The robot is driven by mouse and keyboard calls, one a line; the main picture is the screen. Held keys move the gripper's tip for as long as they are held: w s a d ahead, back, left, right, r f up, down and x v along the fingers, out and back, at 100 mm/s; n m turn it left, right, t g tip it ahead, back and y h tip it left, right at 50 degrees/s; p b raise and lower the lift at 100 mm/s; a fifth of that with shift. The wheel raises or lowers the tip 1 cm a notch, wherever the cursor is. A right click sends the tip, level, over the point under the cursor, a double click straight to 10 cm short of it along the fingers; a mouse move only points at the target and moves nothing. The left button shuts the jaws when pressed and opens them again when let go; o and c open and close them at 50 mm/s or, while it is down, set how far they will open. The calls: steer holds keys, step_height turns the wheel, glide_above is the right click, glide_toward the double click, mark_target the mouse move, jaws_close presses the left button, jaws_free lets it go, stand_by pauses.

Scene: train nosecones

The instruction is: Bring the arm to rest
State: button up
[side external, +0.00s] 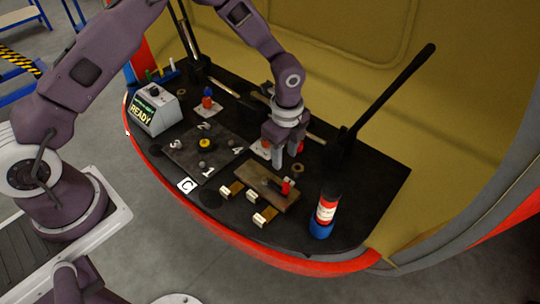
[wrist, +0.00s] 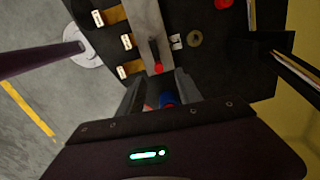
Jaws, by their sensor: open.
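My gripper (side external: 288,160) hangs fingers-down over the right middle of the black worktop (side external: 225,215). Its fingers are apart. In the wrist view my gripper (wrist: 160,88) shows one finger on each side, with a small red-and-blue part (wrist: 167,99) seen between and behind them. I cannot tell whether either finger touches that part. In the side view a white-and-red patch (side external: 261,149) shows just left of the fingers, partly hidden by them.
A wooden block (side external: 262,190) with a red-tipped piece lies in front of my gripper. A red-white-blue cylinder (side external: 325,214) and a long black lever (side external: 385,100) stand to the right. A READY box (side external: 152,110) and a numbered plate (side external: 190,155) are at left.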

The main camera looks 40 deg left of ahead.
steer(key=s+a+r+n+t, duration=0.1)
steer(key=s+a+r+n, duration=0.2)
steer(key=r, duration=0.5)
steer(key=s+a+r+n+t, duration=0.1)
steer(key=s+a+r+n, duration=0.2)
steer(key=r, duration=0.6)
steer(key=s+a+r+n+t, duration=0.1)
steer(key=s+r+n, duration=0.35)
steer(key=r, duration=0.35)
steer(key=s+r+n+t, duration=0.1)
steer(key=s+n, duration=0.3)
steer(key=s, duration=0.4)
steer(key=s+a+r+n+t, duration=0.1)
steer(key=s+r+n, duration=0.2)
steer(key=s, duration=0.6)
steer(key=shift+s+a+r+n, duration=0.15)
steer(key=shift+s+a+n, duration=0.15)
steer(key=shift+n, duration=0.25)
